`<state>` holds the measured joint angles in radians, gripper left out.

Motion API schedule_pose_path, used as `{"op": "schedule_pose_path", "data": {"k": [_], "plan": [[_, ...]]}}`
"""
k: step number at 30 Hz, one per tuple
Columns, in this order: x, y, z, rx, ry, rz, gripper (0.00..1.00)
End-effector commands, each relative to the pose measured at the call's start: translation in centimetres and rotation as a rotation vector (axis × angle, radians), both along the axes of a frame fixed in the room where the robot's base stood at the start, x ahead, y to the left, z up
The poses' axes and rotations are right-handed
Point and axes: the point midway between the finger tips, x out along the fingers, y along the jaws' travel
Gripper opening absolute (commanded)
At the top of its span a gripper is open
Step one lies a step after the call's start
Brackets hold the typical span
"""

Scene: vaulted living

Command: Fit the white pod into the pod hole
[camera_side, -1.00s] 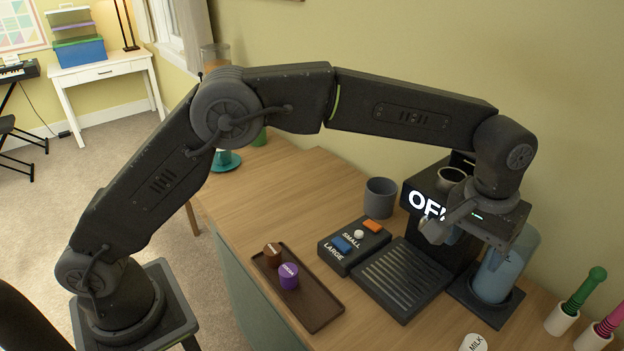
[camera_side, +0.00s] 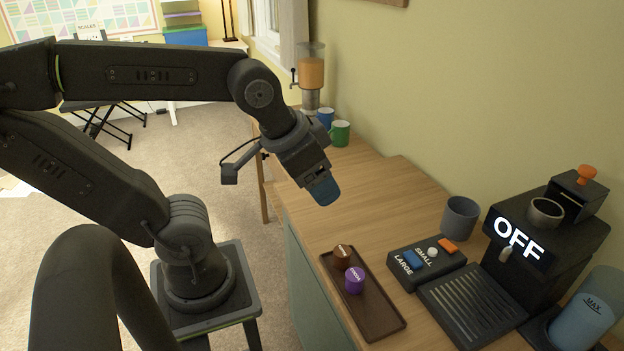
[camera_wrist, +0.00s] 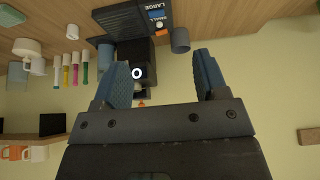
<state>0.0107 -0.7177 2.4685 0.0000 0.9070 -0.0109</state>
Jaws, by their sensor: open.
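No white pod is clearly visible in either view. A metal-rimmed round pod hole (camera_side: 546,211) is in the top of the black coffee machine (camera_side: 520,240); I cannot tell whether something sits inside it. The machine front reads OFF, and it also shows in the wrist view (camera_wrist: 137,58). My gripper (camera_side: 324,192) is in the air above the counter, left of and well apart from the machine. In the wrist view (camera_wrist: 166,75) its two blue fingers are spread with nothing between them.
A brown tray (camera_side: 385,318) holds a brown pod (camera_side: 342,257) and a purple pod (camera_side: 355,281). A water tank (camera_side: 585,315) is at right. Wooden counter (camera_side: 380,200) behind the tray is clear.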

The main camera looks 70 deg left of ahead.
Motion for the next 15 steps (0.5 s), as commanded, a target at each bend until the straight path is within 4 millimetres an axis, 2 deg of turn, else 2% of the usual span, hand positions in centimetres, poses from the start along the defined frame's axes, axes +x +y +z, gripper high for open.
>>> {"op": "schedule_pose_path", "data": {"k": [4, 15], "plan": [[-0.7, 0.26, -0.58, 0.006, -0.009, 0.001, 0.72], [-0.62, 0.2, -0.53, 0.004, -0.009, 0.001, 0.72]]}}
